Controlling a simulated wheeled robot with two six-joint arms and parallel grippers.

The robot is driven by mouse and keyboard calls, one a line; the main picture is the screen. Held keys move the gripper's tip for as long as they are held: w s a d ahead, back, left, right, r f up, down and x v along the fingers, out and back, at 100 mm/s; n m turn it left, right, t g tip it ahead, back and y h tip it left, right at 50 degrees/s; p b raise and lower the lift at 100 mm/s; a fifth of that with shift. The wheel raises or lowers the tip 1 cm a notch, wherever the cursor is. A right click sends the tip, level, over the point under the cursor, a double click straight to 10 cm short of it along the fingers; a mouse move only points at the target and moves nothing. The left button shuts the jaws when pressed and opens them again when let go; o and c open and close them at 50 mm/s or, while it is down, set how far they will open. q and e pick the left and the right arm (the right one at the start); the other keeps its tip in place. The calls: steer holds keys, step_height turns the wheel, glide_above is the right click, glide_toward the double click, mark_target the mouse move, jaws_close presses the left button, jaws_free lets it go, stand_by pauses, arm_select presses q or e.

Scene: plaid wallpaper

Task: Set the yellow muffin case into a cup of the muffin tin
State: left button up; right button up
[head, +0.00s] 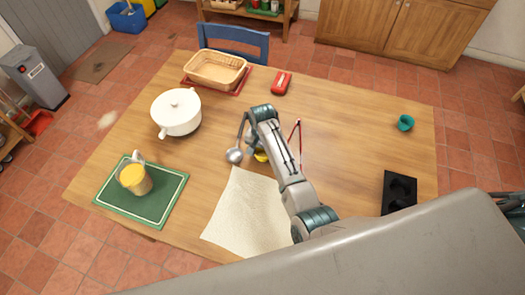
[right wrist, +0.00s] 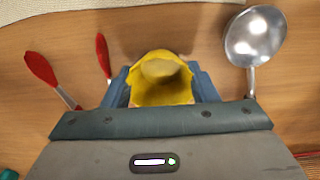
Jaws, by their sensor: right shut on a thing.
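The yellow muffin case (right wrist: 162,92) is between the two blue-grey fingers of my right gripper (right wrist: 160,84), which is shut on it. In the head view only a small part of the yellow case (head: 260,156) shows, mostly hidden behind my right arm. The dark muffin tin (head: 399,191) lies at the right front of the table, to the right of and apart from my right gripper. Its cups look empty. My left gripper is not in view.
A ladle (head: 235,153) and red-handled tongs (head: 298,136) lie on either side of my right gripper. A cream cloth (head: 245,215), white pot (head: 177,112), green board (head: 160,205) with a jug (head: 134,178), red item (head: 281,82) and teal cup (head: 405,122) stand around. The table's right-middle is clear.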

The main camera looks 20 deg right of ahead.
steer(key=shift+f, duration=0.55)
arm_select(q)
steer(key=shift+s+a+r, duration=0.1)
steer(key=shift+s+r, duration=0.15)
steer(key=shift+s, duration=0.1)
arm_select(e)
steer(key=o, duration=0.9)
steer(key=shift+f, duration=0.15)
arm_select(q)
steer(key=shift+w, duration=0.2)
arm_select(e)
steer(key=shift+o, duration=0.2)
